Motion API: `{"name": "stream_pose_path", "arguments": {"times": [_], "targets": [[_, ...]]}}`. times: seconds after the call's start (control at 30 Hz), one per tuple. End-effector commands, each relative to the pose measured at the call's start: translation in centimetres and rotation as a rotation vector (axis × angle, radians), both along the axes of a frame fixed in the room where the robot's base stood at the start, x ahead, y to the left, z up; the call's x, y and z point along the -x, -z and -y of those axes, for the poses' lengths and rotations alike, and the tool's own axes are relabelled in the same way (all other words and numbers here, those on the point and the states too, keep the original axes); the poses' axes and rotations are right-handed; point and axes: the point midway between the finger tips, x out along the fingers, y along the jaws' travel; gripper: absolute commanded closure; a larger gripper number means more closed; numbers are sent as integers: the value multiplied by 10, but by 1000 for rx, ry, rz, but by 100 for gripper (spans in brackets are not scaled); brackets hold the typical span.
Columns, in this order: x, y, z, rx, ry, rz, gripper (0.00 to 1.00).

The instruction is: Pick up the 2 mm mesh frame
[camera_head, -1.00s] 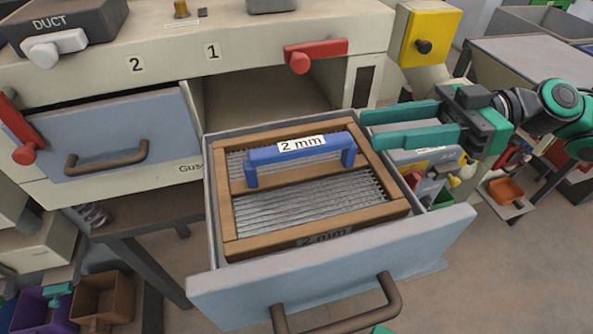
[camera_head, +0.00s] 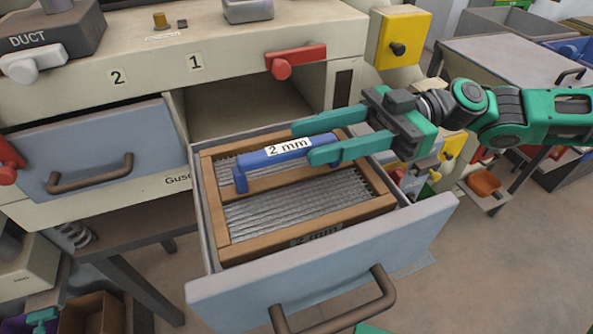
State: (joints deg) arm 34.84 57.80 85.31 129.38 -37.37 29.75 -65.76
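The 2 mm mesh frame (camera_head: 295,213) is a wooden frame with wire mesh, lying in the open drawer (camera_head: 330,275). A blue handle (camera_head: 262,156) labelled "2 mm" stands up across it. My gripper (camera_head: 300,142) has two green fingers reaching in from the right. The fingers are spread, one behind and one in front of the right part of the handle.
The drawer's front panel with a brown pull handle (camera_head: 345,318) faces me. Red levers (camera_head: 296,60) are on the cabinet. A grey table (camera_head: 530,65) stands at the back right.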

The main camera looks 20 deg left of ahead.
Motion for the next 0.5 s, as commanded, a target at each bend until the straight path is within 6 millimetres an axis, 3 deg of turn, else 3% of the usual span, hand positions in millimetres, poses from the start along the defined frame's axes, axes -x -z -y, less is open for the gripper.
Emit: {"name": "stream_pose_path", "arguments": {"times": [0.23,0.5], "targets": [[24,1,-23,0,-5,0,61],[34,1,-36,-1,0,1,61]]}}
